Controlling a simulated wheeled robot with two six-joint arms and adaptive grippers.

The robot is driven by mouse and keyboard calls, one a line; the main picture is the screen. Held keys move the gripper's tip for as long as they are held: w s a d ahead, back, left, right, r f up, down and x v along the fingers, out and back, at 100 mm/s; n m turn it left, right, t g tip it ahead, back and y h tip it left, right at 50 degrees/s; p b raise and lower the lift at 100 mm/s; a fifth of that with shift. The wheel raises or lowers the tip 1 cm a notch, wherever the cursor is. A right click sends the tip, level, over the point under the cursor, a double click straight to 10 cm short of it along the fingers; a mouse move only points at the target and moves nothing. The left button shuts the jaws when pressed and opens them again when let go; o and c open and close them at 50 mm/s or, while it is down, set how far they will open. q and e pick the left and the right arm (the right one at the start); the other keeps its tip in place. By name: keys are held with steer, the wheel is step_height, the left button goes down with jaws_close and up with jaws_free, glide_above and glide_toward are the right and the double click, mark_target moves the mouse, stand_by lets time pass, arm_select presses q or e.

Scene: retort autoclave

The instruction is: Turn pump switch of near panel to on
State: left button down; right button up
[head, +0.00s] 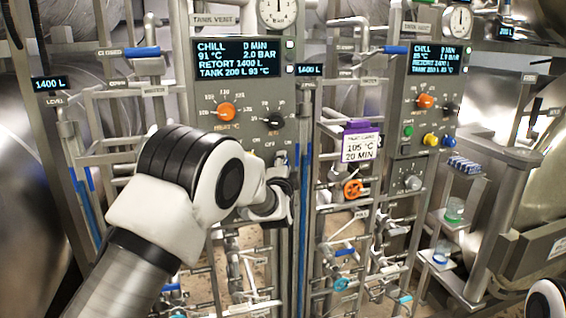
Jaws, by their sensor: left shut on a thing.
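The near panel (201,88) stands left of centre, with a lit display, an orange knob (227,112) and a black knob (274,120). Its lower part, where small labels show, is mostly covered by my left arm. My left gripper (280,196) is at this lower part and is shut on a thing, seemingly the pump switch. The switch itself is hidden behind the gripper and wrist, so its position cannot be read. My right gripper is out of view; only a white piece of my right arm shows at the lower right corner.
A second panel (403,88) stands to the right, with orange, green, yellow and blue controls. A purple-topped card (359,142) reads 105 °C, 20 MIN. An orange handwheel (353,189) and pipes crowd the space below. Shelves with jars (454,211) stand at the right.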

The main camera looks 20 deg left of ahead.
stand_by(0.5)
arm_select(q)
steer(key=c, duration=0.8)
jaws_free()
steer(key=shift+s, duration=0.1)
steer(key=v, duration=1.1)
steer(key=shift+s+d, duration=0.15)
steer(key=shift+s, duration=0.2)
